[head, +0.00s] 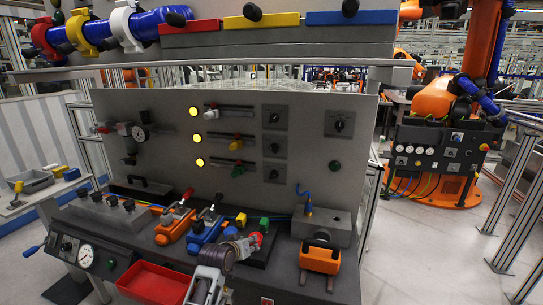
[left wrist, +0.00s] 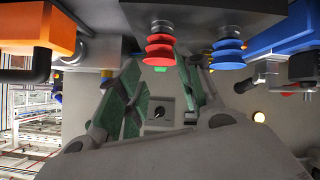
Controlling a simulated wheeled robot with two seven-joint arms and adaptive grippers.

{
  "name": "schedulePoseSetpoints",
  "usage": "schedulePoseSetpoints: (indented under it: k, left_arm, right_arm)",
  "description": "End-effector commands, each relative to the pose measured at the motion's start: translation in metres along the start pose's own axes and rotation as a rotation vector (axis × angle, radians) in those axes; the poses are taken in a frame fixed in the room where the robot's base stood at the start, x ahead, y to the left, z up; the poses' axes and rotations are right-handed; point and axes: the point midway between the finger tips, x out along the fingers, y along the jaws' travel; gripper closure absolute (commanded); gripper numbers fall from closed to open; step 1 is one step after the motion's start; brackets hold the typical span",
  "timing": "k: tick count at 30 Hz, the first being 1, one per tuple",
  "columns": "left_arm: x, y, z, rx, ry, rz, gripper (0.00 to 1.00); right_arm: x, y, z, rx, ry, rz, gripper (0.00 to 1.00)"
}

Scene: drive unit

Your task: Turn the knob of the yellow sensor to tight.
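A small yellow sensor (head: 236,145) sits on the middle of three slotted rails on the grey upright panel. My right gripper is not in view.
Blue (head: 205,230) and orange (head: 320,258) devices stand on the bench. Red (left wrist: 160,47) and blue (left wrist: 229,52) ribbed cups lie close to my left fingers. A red tray (head: 153,284) is at the front. A shelf with coloured blocks overhangs the panel.

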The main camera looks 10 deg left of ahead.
Motion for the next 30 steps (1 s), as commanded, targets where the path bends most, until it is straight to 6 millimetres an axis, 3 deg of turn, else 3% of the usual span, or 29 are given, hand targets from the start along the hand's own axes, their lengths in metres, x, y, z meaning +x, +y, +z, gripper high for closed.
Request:
schedulePoseSetpoints:
  k: [15,24,30]
  left_arm:
    - [0.035,0.040,-0.146,-0.208,0.268,0.121,0.64]
    - [0.040,0.068,-0.229,-0.330,0.410,0.210,0.64]
    - [0.038,0.086,-0.274,-0.398,0.484,0.266,0.64]
  right_arm:
    - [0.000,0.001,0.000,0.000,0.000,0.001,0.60]
    - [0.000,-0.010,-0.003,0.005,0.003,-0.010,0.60]
    - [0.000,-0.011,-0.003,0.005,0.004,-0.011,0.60]
